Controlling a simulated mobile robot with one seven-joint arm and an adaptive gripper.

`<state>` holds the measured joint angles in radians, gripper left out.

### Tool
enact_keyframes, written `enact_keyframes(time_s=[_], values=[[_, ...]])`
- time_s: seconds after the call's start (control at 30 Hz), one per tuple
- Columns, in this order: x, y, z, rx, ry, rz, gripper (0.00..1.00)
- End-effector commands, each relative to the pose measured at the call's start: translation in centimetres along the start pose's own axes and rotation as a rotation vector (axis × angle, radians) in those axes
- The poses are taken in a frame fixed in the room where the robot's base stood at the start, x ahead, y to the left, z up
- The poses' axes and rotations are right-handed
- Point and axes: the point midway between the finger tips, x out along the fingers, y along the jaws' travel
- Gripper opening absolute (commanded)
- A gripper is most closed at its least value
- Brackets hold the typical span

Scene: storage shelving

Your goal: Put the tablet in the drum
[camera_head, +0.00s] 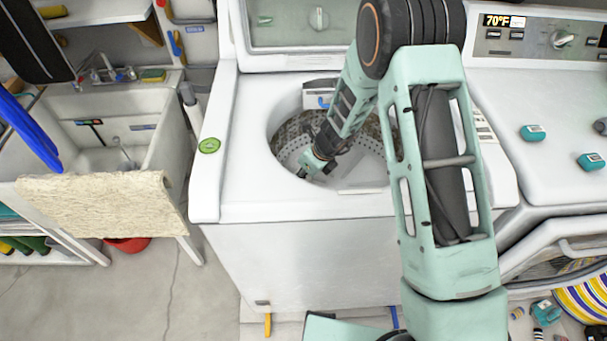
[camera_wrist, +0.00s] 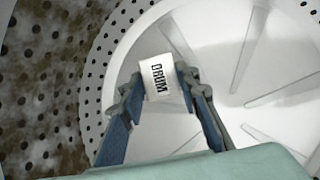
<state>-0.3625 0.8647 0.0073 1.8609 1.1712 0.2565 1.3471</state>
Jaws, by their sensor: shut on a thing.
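The open top-loading washer (camera_head: 300,255) stands in the middle of the head view. Its drum (camera_head: 365,172) is a round tub with a perforated wall; its pale ribbed floor (camera_wrist: 235,55) shows in the wrist view. My gripper (camera_head: 303,172) reaches down through the opening and is inside the drum. In the wrist view my gripper (camera_wrist: 162,74) is shut on a small white tablet (camera_wrist: 160,80) with the dark word "DRUM" on its face. The tablet is between the two fingers, over the drum floor. I cannot tell its height above the floor. The tablet cannot be made out in the head view.
The washer's raised lid (camera_head: 285,25) is behind the opening. A green round item (camera_head: 209,145) lies on the washer's left edge. A sink (camera_head: 125,130) with a beige cloth (camera_head: 100,205) stands left. A second machine with teal items (camera_head: 532,132) on top is right.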

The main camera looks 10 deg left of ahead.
Motion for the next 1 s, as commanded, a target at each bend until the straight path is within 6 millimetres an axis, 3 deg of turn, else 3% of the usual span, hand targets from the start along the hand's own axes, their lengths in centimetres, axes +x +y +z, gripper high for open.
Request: enact_keyframes(time_s=[0.2,0.57,0.67,1.0], values=[[-0.1,0.0,0.0,0.0,0.0,0.0,0.47],[-0.7,0.0,0.3,0.0,-0.001,0.0,0.47],[-1.7,0.0,0.8,0.0,-0.001,0.0,0.47],[-9.1,0.0,0.7,-0.001,-0.002,-0.002,0.47]])
